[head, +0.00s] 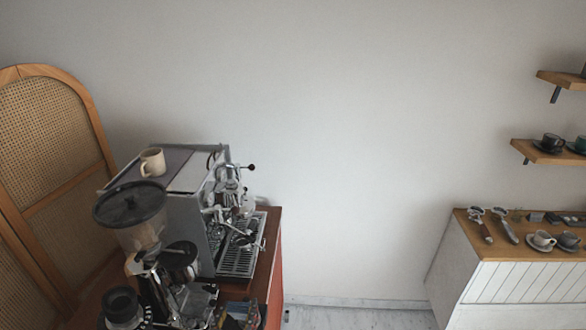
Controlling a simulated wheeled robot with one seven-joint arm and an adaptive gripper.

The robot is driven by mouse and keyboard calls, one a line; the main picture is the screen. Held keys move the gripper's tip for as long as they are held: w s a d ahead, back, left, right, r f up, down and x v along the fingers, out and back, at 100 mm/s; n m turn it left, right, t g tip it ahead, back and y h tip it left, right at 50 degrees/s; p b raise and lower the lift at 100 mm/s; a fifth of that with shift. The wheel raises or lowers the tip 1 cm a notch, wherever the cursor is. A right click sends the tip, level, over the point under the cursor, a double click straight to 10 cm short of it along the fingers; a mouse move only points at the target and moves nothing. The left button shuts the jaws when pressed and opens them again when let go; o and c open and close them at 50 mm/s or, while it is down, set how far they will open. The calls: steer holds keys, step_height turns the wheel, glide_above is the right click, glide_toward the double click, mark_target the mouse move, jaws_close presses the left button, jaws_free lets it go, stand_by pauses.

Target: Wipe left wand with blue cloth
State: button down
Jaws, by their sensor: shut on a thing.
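The espresso machine (185,215) stands on the cart at the lower left, its front turned to the right. Its chrome front parts (228,190) and a dark-knobbed lever (249,168) show. Thin chrome pieces hang above the drip tray (240,252), but I cannot tell which one is the left wand. I cannot make out a blue cloth for certain. My gripper is not in this view.
A coffee grinder (130,205) stands in front of the machine. A beige cup (152,161) sits on top of the machine. A wooden-topped counter (480,246) at right holds portafilters (480,224) and cups (543,240). Floor (350,317) lies between cart and counter.

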steer(key=a+n+y, duration=0.2)
steer(key=a, duration=0.2)
steer(key=w+d+f+y+b, duration=0.1)
steer(key=w+d+f+b, duration=0.15)
steer(key=w, duration=0.55)
steer(key=w+d+f+h+b, duration=0.1)
steer(key=w+d+f+b, duration=0.15)
steer(key=w+d, duration=0.7)
steer(key=w+d+f+m+h+b, duration=0.1)
steer(key=d+f+m+h, duration=0.1)
steer(key=d, duration=1)
steer(key=w+d+f+m+h+b, duration=0.1)
steer(key=d+m+h+b, duration=0.1)
steer(key=d, duration=1)
steer(key=shift+w+f+g+h, duration=0.3)
steer(key=shift+w+f+h, duration=0.1)
steer(key=shift+h, duration=0.1)
